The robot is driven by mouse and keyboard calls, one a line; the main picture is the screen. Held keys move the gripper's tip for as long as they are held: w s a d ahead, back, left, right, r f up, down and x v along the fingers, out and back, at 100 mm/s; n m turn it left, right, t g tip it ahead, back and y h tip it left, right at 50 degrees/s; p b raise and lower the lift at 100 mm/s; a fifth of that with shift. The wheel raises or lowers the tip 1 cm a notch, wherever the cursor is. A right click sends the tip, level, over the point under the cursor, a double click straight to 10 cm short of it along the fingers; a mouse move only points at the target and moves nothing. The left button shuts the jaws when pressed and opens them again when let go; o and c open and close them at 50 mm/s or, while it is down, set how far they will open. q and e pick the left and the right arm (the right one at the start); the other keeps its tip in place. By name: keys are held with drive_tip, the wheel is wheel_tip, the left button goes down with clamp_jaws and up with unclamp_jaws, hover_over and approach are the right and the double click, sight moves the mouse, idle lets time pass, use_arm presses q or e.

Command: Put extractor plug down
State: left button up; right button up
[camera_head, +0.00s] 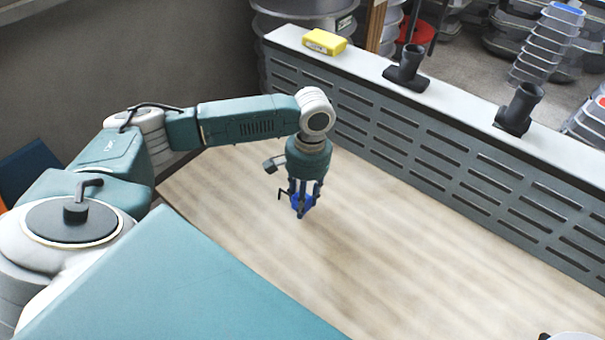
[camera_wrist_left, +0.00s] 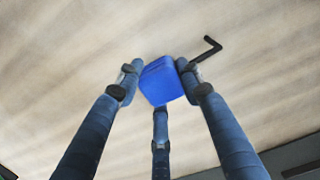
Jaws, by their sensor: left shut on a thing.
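My left gripper (camera_head: 303,203) points down over the wooden table (camera_head: 230,210) and is shut on a small blue plug, the extractor plug (camera_head: 298,199). In the left wrist view the blue plug (camera_wrist_left: 161,82) sits between the fingers of the gripper (camera_wrist_left: 157,85). A thin black bent handle or hook (camera_wrist_left: 208,48) shows beside it, toward the upper right. Part of the plug is hidden by the fingers. I cannot tell whether the plug touches the table. My right gripper is not in view.
A grey slotted wall with a white ledge (camera_head: 450,112) runs along the table's back. On it are a yellow box (camera_head: 324,41) and two dark pipe fittings (camera_head: 408,68), (camera_head: 520,108). Stacked moulds stand beyond. The table around the gripper is clear. A pale round thing shows at lower right.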

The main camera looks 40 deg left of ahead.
use_arm(q)
wheel_tip(320, 180, up, 19)
drive_tip(key=b, duration=0.1)
drive_tip(key=s+d+f+b, duration=0.3)
drive_tip(key=s+d+f, duration=0.4)
drive_tip(key=s+d, duration=0.1)
drive_tip(key=shift+d+n+b, duration=0.4)
drive_tip(key=shift+d, duration=0.2)
